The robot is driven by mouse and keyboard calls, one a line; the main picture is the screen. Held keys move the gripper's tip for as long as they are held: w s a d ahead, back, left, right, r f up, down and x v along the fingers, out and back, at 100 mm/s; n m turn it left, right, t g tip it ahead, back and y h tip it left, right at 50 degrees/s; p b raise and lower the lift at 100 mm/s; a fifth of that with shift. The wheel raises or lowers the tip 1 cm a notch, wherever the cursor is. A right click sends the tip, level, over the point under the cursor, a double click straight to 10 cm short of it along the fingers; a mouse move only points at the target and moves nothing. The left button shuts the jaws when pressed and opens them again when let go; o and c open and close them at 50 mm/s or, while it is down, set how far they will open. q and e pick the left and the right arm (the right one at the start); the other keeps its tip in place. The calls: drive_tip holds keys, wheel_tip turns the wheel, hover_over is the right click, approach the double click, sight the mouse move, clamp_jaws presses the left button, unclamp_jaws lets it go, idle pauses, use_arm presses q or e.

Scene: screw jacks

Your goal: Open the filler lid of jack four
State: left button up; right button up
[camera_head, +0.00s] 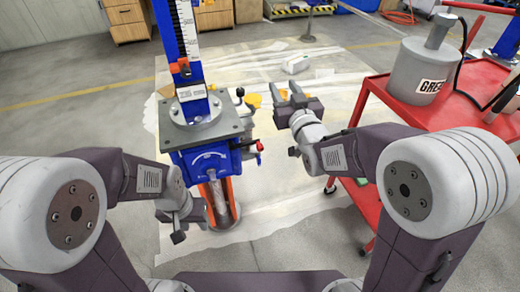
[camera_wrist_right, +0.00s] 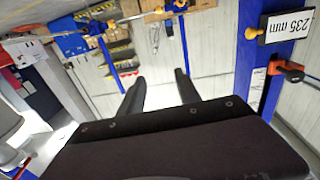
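A blue screw jack (camera_head: 205,165) stands left of centre in the head view, with a grey top plate and a tall scale column (camera_head: 180,38). A red pointer (camera_head: 180,67) sits on the column. Small levers with a black knob (camera_head: 240,92) and a red knob (camera_head: 259,146) stick out on its right side. I cannot tell which part is the filler lid, and no jack number is readable. My right gripper (camera_head: 284,91) is open and empty, right of the jack; its spread fingers (camera_wrist_right: 158,88) show in the right wrist view. My left gripper (camera_head: 188,232) is low beside the jack's lower body, its fingers partly hidden.
A red cart (camera_head: 450,115) on the right carries a grey grease pot (camera_head: 420,72). A small white object (camera_head: 295,64) lies on the floor sheet.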

drive_tip(key=b, duration=0.8)
approach(258, 108)
use_arm(q)
wheel_tip(258, 108, down, 14)
drive_tip(key=b, duration=0.2)
drive_tip(key=shift+s+f, duration=0.2)
drive_tip(key=shift+f, duration=0.05)
use_arm(e)
drive_tip(key=shift+n+y, duration=0.4)
drive_tip(key=shift+y, duration=0.2)
drive_tip(key=x, duration=0.9)
drive_tip(key=shift+w+d+f, duration=0.1)
drive_tip(key=shift+d+f, duration=0.05)
drive_tip(key=shift+d, duration=0.15)
clamp_jaws()
